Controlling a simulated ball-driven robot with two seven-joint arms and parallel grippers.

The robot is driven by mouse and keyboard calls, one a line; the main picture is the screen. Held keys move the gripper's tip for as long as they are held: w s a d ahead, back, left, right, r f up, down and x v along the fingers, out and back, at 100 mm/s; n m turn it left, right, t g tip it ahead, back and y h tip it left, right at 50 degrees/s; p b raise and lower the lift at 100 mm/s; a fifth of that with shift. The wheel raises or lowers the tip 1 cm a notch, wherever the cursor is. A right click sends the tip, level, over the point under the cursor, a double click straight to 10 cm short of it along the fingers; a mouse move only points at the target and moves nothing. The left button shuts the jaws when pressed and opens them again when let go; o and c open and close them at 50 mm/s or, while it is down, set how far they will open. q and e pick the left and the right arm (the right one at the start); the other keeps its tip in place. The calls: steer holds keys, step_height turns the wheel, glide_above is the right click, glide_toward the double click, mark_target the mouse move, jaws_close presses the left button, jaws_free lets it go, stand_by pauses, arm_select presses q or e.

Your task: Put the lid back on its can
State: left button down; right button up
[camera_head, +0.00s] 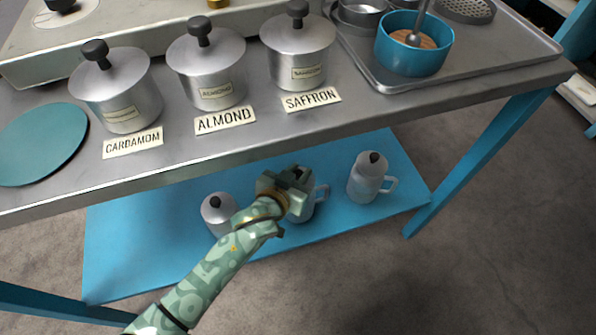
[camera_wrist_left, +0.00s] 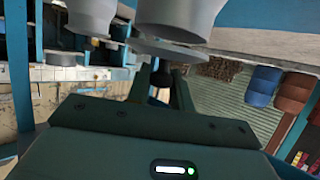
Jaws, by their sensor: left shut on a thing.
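My left gripper (camera_head: 296,180) is over the middle white can (camera_head: 312,207) on the lower blue shelf. It hides most of that can; part of the body and the handle show. In the left wrist view, the fingers (camera_wrist_left: 164,92) are shut on the dark knob of a grey lid (camera_wrist_left: 172,52). The lid is a flat disc close to the end of a grey can (camera_wrist_left: 180,14); I cannot tell whether they touch. My right gripper is not in view.
Two more cans with dark-knobbed lids stand on the blue shelf (camera_head: 140,255), one left (camera_head: 217,214) and one right (camera_head: 368,180). The metal counter (camera_head: 240,150) overhangs behind, with lidded pots marked cardamom (camera_head: 120,90), almond (camera_head: 208,70) and saffron (camera_head: 300,50). A blue leg (camera_head: 480,155) stands right.

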arm_select(q)
steer(key=shift+f+b, duration=0.3)
steer(key=shift+f, duration=0.3)
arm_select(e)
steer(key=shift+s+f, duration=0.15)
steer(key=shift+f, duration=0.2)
arm_select(q)
steer(key=c, duration=1.1)
jaws_free()
steer(key=shift+c, duration=0.2)
steer(key=shift+s+a+r+p, duration=0.15)
steer(key=shift+s+r+p, duration=0.1)
steer(key=shift+p, duration=0.1)
steer(key=p+v, duration=0.9)
steer(key=v, duration=0.6)
steer(key=shift+s, duration=0.3)
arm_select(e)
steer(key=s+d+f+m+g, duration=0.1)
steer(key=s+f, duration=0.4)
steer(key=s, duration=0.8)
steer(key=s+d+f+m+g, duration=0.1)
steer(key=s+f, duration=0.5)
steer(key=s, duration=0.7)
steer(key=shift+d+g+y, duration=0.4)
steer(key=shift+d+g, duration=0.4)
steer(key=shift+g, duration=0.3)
arm_select(q)
steer(key=shift+a, duration=0.15)
